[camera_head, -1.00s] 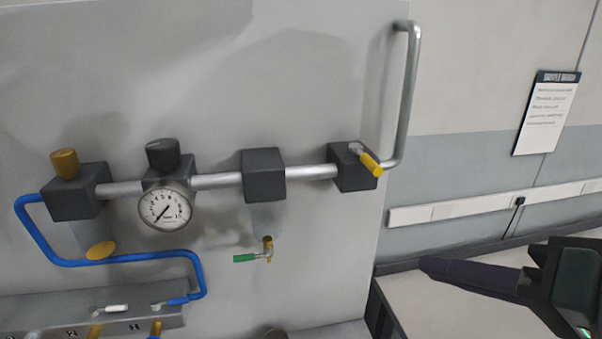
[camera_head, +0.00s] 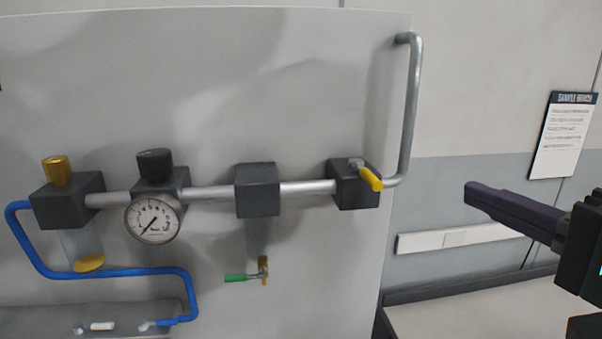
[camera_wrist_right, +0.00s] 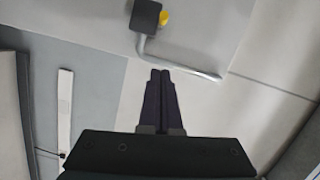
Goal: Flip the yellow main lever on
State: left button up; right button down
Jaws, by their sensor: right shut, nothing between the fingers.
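The yellow main lever (camera_head: 370,178) sits on the dark valve block (camera_head: 352,190) at the right end of the silver pipe. It points down and to the right, out from the panel. My right gripper (camera_head: 468,192) is shut and empty, to the right of the lever and apart from it. In the right wrist view the gripper (camera_wrist_right: 160,72) points up the picture, below the bent grey pipe. The lever's yellow end (camera_wrist_right: 164,18) shows there beside its dark block (camera_wrist_right: 145,15). My left gripper is not in view.
A bent grey pipe (camera_head: 411,110) rises from beside the lever block along the panel's right edge. A gauge (camera_head: 153,219), a green-handled valve (camera_head: 236,278) and a blue tube (camera_head: 110,272) lie to the left. A bench (camera_head: 480,307) is at lower right. Space before the panel is clear.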

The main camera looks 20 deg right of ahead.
aim_at(365, 173)
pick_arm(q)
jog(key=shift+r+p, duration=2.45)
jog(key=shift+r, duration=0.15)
pick_arm(e)
jog(key=w+a+f, duration=0.1)
jog(key=w+a, duration=0.3)
jog(key=w, duration=0.5)
jog(key=shift+w, duration=0.3)
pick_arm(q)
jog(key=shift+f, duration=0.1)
pick_arm(e)
jog(key=shift+f, duration=0.1)
